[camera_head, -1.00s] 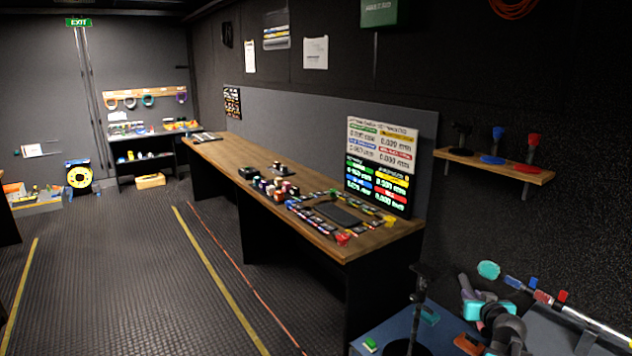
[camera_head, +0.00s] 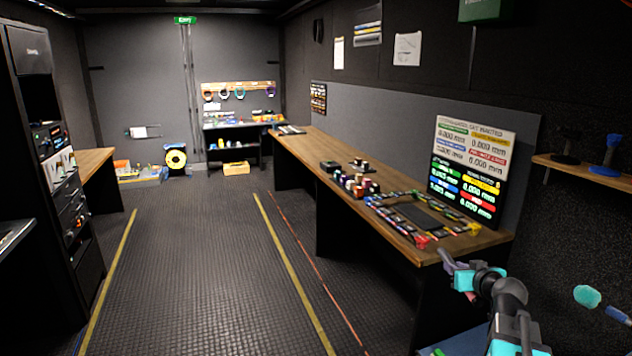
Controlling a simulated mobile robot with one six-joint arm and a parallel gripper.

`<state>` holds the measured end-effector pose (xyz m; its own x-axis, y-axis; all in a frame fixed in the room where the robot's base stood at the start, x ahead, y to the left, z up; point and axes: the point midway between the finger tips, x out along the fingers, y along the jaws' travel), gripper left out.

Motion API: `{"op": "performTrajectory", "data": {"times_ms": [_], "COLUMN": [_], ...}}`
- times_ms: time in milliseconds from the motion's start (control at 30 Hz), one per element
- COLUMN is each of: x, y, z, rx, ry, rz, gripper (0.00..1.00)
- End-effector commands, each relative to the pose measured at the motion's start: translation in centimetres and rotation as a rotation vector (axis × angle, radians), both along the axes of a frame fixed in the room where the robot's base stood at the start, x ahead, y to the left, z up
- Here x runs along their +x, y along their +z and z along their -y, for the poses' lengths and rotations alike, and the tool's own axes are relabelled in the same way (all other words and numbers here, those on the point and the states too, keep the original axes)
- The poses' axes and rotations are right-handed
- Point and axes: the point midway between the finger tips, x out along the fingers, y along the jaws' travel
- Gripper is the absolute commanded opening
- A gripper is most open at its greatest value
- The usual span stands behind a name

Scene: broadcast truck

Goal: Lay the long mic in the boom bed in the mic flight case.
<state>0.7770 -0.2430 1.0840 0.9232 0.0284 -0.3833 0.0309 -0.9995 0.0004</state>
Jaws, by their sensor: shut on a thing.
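My gripper (camera_head: 461,277) is at the lower right, seen from behind past the teal and black links of my arm. It is shut on a small grey-purple piece (camera_head: 452,264). I cannot tell whether this is the long mic, as my wrist hides much of it. I cannot make out the mic flight case or its boom bed. A teal rounded head (camera_head: 587,296) and a blue piece (camera_head: 617,314) show at the right edge, apart from my gripper.
A long wooden desk (camera_head: 300,146) with a lit screen (camera_head: 463,175) runs along the right wall. A wall shelf (camera_head: 580,173) is at right. A black rack (camera_head: 60,170) stands at left. The ribbed floor (camera_head: 190,260) between is clear. A far bench (camera_head: 232,125) stands at the back.

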Motion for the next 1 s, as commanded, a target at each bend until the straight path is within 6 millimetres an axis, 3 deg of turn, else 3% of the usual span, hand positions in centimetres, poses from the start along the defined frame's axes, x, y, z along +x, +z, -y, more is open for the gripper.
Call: {"op": "performTrajectory", "data": {"times_ms": [100,500,800,1000], "x": [1.3,3.7,4.1,3.9], "y": [0.7,3.1,4.8,5.9], "z": [-3.7,-15.4,-23.6,-27.6], "rx": [0.000,0.000,0.000,-0.001], "ry": [0.053,0.203,0.285,0.300], "rz": [0.003,0.003,0.003,0.003], "gripper": [0.00,0.00,0.00,0.00]}}
